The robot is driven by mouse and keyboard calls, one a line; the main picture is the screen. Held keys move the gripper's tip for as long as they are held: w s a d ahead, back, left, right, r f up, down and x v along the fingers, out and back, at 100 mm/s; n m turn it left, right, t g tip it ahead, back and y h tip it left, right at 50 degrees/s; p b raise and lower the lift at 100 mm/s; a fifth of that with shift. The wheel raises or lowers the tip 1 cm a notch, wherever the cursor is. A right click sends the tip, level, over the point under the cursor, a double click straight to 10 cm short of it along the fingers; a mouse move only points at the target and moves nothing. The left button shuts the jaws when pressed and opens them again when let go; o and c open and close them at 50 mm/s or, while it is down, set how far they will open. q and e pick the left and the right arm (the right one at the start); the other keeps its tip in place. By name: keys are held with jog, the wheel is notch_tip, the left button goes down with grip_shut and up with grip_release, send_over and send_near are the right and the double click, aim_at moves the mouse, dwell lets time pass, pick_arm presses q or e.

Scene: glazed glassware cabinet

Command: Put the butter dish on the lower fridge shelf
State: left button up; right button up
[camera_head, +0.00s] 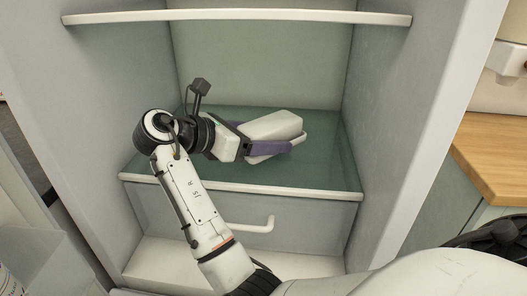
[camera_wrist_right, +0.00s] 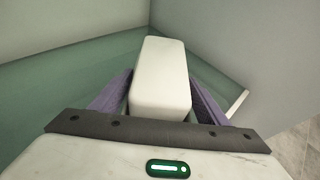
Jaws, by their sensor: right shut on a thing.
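The butter dish (camera_head: 270,127) is a white oblong block with a pale rim or base beside it. It is over the lower, green glass fridge shelf (camera_head: 325,174), toward the right back. I cannot tell whether it rests on the glass. My right gripper (camera_head: 268,143), with purple fingers, is shut on the butter dish. In the right wrist view the butter dish (camera_wrist_right: 160,78) sits between the two purple fingers (camera_wrist_right: 160,100), which partly hide its sides. My left gripper is not in view.
A white-edged upper shelf (camera_head: 240,17) spans the fridge above. Below the glass shelf is a drawer with a white handle (camera_head: 252,225). Fridge walls (camera_head: 395,110) stand close on both sides. A wooden counter (camera_head: 495,155) is outside at right. The glass left of my gripper is clear.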

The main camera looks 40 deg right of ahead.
notch_tip(320, 180, down, 3)
jog(key=shift+b, duration=0.35)
jog(key=shift+r, duration=0.1)
jog(key=shift+p, duration=0.3)
jog(key=o, duration=1.3)
jog(key=shift+f, duration=0.25)
jog(key=shift+o, duration=0.2)
